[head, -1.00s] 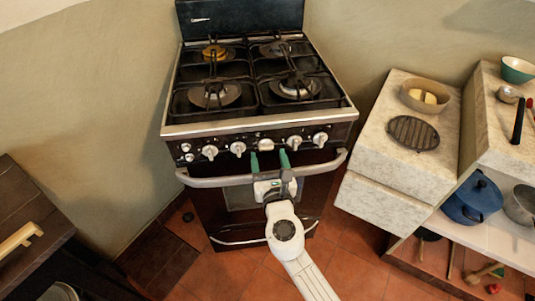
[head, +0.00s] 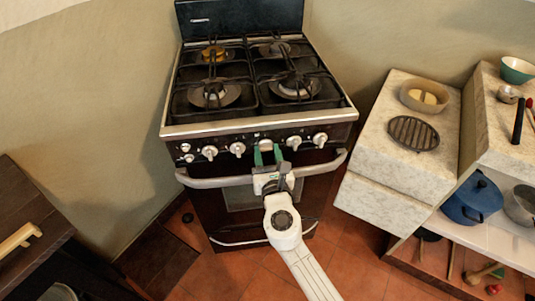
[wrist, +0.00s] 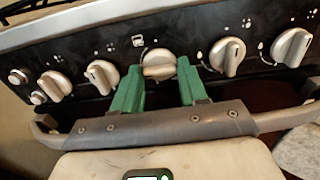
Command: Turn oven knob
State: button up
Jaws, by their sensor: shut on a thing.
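The oven (head: 218,200) stands against the wall with a row of silver knobs on its dark front panel. My gripper (head: 267,151) is at the middle knob (head: 265,144). In the wrist view, its green fingers (wrist: 160,70) are on either side of this silver knob (wrist: 158,63) and shut on it. The finger tips reach up close to the panel. Several other knobs sit to the left and right, such as the one just right (wrist: 228,56) and the one just left (wrist: 102,76), clear of the fingers.
The oven door's handle bar (head: 200,182) runs across below the knobs, under my gripper. The gas hob (head: 262,75) is above. A pale stone counter (head: 385,165) with a grill plate (head: 413,133) stands at right. A dark wooden table (head: 30,215) is at left.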

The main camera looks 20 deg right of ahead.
jog(key=shift+c, duration=1.1)
jog(key=shift+f+m+b, duration=0.15)
jog(key=shift+m+b, duration=5.15)
jog(key=shift+m, duration=3.7)
jog(key=shift+d, duration=0.1)
jog(key=o, duration=1.1)
jog(key=shift+c, duration=0.2)
